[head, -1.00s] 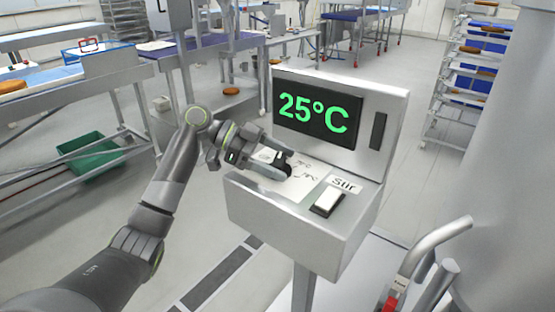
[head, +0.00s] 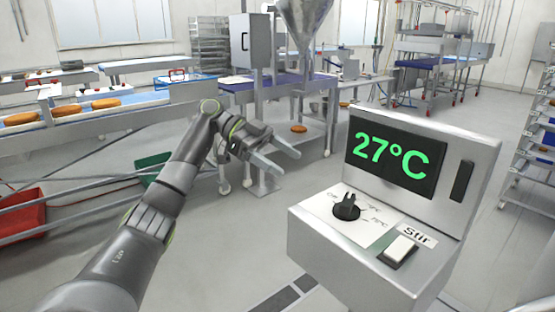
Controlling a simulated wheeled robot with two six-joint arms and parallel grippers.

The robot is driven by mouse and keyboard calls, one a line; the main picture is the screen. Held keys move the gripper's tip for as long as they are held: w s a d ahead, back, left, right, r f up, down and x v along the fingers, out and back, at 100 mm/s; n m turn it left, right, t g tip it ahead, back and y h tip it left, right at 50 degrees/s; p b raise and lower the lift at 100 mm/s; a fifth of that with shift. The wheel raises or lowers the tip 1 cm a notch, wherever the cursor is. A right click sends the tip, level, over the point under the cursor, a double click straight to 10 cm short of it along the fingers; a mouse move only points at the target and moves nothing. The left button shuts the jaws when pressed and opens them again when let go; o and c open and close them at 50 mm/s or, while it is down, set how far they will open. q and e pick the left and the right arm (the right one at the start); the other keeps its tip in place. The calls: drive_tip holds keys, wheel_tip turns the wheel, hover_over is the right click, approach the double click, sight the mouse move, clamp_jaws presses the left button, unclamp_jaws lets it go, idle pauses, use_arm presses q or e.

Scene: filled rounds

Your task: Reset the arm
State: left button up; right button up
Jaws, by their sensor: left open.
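My left gripper (head: 281,160) is open and empty. It is held in the air to the left of the metal control box (head: 318,239), apart from it. My left arm reaches in from the lower left. The control box has a black knob (head: 347,208) on a white dial plate, a white rocker switch (head: 401,248) beside a "Stir" label, and a display (head: 390,160) reading 27°C in green. My right gripper is not in view.
A green bin (head: 152,168) and a red bin (head: 22,216) stand at the left under the tables. A conveyor with brown rounds (head: 106,103) runs at the back left. A metal hopper (head: 305,22) is behind the gripper. The floor in front is mostly clear.

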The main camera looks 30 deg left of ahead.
use_arm(q)
drive_tip(key=shift+a+r, duration=0.2)
drive_tip(key=shift+a, duration=0.15)
drive_tip(key=shift+f, duration=0.1)
